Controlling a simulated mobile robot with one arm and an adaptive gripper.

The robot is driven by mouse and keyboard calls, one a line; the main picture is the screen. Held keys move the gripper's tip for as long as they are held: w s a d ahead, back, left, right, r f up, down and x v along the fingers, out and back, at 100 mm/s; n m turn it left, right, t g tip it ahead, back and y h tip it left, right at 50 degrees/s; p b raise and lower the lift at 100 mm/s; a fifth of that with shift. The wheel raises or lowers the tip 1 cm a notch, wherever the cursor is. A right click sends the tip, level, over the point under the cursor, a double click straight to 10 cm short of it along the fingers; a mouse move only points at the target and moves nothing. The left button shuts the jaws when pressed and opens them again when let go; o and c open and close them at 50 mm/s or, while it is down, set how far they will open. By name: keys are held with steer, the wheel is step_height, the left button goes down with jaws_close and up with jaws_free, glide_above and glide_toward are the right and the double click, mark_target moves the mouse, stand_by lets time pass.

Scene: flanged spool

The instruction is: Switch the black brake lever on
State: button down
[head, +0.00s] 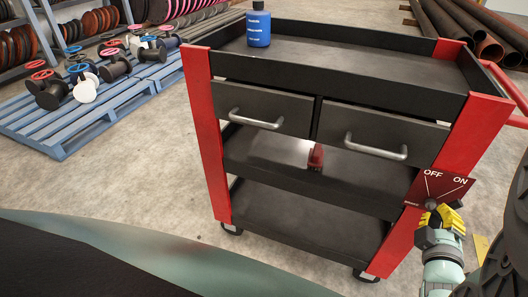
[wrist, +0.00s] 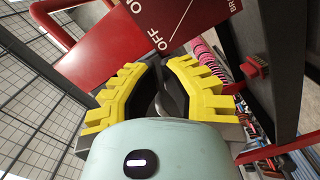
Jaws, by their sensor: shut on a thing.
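A red brake panel (head: 450,184) with white OFF and ON labels is fixed to the right front post of the cart. It also fills the top of the wrist view (wrist: 185,18). My gripper (head: 440,215), with yellow ribbed fingers, is at the panel's lower edge. In the wrist view my gripper (wrist: 160,72) is shut on the black brake lever (wrist: 161,100), whose dark shape shows between the fingers. The fingers hide most of the lever in the head view, so I cannot tell which label it points to.
The black and red cart (head: 265,190) has two drawers and open shelves. A blue bottle (head: 258,26) stands on its top, and a small red object (head: 316,157) is on a shelf. Blue pallets (head: 105,112) with spools stand at left; pipes (head: 470,28) lie at back right.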

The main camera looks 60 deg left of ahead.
steer(key=v, duration=0.4)
steer(key=shift+s+a, duration=0.1)
steer(key=shift+s, duration=0.05)
stand_by(0.4)
